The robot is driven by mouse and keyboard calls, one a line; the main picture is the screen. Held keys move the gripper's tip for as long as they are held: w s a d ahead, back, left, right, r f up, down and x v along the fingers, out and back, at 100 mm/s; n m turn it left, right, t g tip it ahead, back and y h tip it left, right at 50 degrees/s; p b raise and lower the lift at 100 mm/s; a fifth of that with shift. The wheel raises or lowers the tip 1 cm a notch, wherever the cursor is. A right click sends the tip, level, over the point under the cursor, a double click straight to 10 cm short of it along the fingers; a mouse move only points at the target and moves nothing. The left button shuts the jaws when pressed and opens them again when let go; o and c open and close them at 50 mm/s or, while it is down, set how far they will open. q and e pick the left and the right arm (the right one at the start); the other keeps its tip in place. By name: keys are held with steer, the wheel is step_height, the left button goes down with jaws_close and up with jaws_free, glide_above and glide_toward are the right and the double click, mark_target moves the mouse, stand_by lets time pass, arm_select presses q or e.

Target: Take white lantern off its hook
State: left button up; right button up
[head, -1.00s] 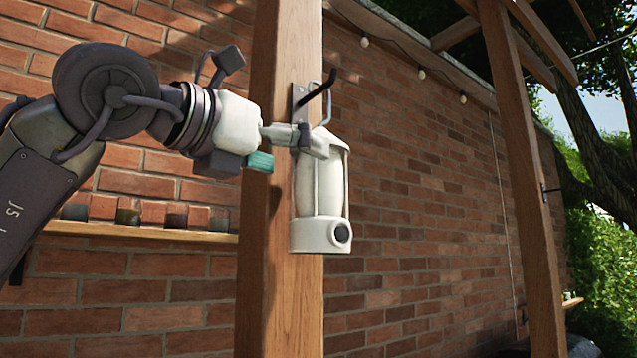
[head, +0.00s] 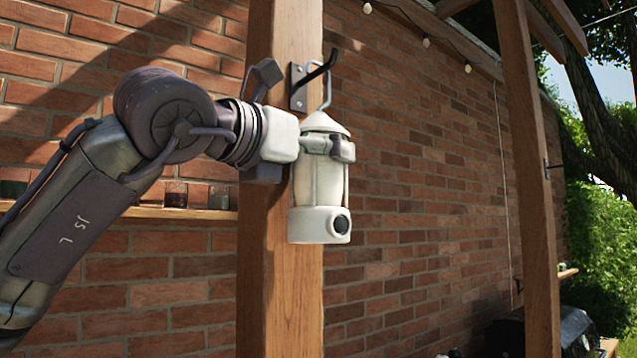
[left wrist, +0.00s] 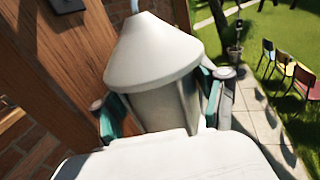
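The white lantern (head: 319,222) hangs upright in the head view. Its wire handle (head: 327,88) is over the dark hook (head: 320,80) on the wooden post (head: 280,290). My left gripper (head: 338,148) is at the lantern's upper body, just under the cone roof. In the left wrist view, the lantern's cone roof (left wrist: 155,60) fills the middle. The left gripper's teal-padded fingers (left wrist: 165,108) stand on either side of the body below it. Whether both pads press on it is unclear. My right gripper is not in view.
A brick wall (head: 420,190) runs behind the post. A wooden shelf (head: 180,213) with small glasses (head: 176,193) is on the left, behind my left arm. A second post (head: 535,200) stands to the right. Coloured chairs (left wrist: 284,65) are far off on the lawn.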

mark_target(311, 125)
arm_select(q)
steer(key=shift+w+r, duration=0.1)
steer(key=c, duration=0.6)
steer(key=shift+r, duration=0.55)
step_height(311, 125, up, 2)
steer(key=shift+b, duration=0.45)
steer(key=shift+s+d+b, duration=0.4)
steer(key=shift+s+b, duration=0.05)
steer(key=s+d+b, duration=0.2)
steer(key=s+d, duration=0.1)
steer(key=s, duration=0.1)
steer(key=s+d+b, duration=0.2)
steer(key=s+d, duration=0.1)
steer(key=s, duration=0.2)
steer(key=s+d+b, duration=0.2)
steer(key=s+d, duration=0.2)
steer(key=shift+s+r, duration=0.2)
steer(key=shift+s, duration=0.15)
steer(key=shift+r, duration=0.1)
